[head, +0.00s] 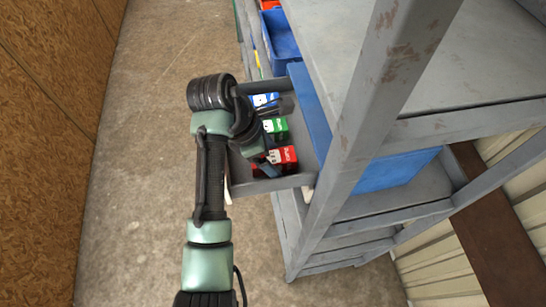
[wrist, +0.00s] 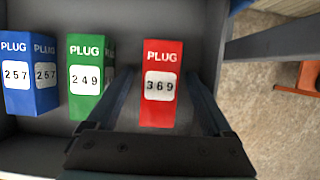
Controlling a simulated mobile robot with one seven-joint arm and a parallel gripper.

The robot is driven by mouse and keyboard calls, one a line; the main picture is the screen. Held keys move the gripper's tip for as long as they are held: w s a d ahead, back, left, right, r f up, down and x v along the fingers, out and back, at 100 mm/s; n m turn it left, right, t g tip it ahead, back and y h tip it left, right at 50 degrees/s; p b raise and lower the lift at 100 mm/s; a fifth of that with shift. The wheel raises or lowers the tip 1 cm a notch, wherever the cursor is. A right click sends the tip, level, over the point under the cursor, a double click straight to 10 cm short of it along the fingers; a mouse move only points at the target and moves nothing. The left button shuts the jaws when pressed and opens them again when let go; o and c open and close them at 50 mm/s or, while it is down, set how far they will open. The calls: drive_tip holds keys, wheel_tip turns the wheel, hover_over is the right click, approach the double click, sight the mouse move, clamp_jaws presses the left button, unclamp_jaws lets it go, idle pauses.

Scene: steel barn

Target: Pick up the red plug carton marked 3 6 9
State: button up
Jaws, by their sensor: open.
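The red plug carton (wrist: 159,62), marked 3 6 9 on a white label, stands in a grey drawer-like tray (wrist: 130,138). In the wrist view my gripper (wrist: 160,85) is open, with one finger on each side of the red carton. I cannot tell whether the fingers touch it. In the head view the red carton (head: 284,157) shows at the near end of the tray (head: 270,185), partly hidden by my arm. The green carton (wrist: 87,75), marked 2 4 9, stands to its left. The blue carton (wrist: 28,75), marked 2 5 7, stands farther left.
The tray sticks out from a grey metal shelf unit (head: 360,95), whose post stands close on the right. A blue bin (head: 280,35) is farther along the shelf. A wooden wall (head: 50,110) is at left, with clear concrete floor (head: 140,160) between.

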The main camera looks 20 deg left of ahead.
drive_tip(key=shift+c, duration=0.3)
clamp_jaws()
idle(0.3)
drive_tip(key=shift+r+b, duration=0.1)
drive_tip(key=shift+b, duration=0.65)
